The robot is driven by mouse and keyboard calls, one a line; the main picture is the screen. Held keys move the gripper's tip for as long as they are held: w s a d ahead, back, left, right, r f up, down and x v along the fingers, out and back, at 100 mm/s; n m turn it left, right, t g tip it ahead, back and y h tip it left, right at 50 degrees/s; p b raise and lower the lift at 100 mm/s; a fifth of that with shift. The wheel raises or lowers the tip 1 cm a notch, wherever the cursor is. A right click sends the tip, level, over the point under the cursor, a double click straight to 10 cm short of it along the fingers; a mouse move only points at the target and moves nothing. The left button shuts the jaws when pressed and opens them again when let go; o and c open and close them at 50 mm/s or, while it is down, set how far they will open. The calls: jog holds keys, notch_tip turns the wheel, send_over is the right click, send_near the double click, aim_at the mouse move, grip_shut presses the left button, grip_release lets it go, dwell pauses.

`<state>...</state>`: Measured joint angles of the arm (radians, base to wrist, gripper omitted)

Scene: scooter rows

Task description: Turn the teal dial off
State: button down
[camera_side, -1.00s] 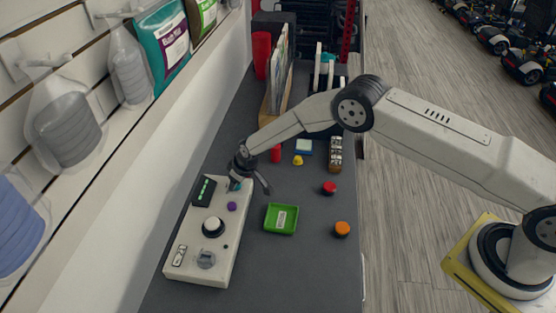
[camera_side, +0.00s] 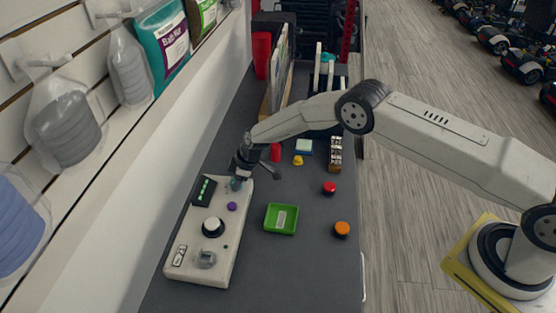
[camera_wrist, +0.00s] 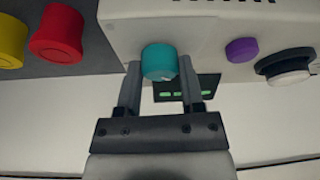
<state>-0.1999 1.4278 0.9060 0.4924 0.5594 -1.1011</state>
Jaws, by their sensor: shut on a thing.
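The teal dial (camera_wrist: 158,62) stands on the white control panel (camera_wrist: 203,38) in the wrist view. It has a small white mark on its lower edge. My gripper (camera_wrist: 158,85) has one finger on each side of the dial, shut on it. In the side view the dial (camera_side: 236,184) shows small at the panel's far end, partly hidden by my gripper (camera_side: 238,177). The panel (camera_side: 190,252) also carries a purple knob (camera_side: 232,206), a white knob on a black base (camera_side: 213,227) and a dark display (camera_side: 203,190) with green lights.
A green tray (camera_side: 270,230) lies right of the panel. A red button (camera_side: 329,188) and an orange one (camera_side: 342,229) sit farther right. A red cylinder (camera_side: 276,152) and a yellow piece (camera_side: 298,160) stand beyond my gripper. A white wall with hanging bottles runs along the left.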

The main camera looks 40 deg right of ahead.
jog(key=shift+n, duration=0.5)
jog(key=shift+c, duration=1.1)
grip_release()
jog(key=shift+r, duration=0.1)
jog(key=shift+v, duration=3.55)
jog(key=shift+w+d+r, duration=0.1)
jog(key=shift+d+r, duration=0.1)
jog(key=shift+d, duration=0.05)
jog(key=shift+r, duration=0.1)
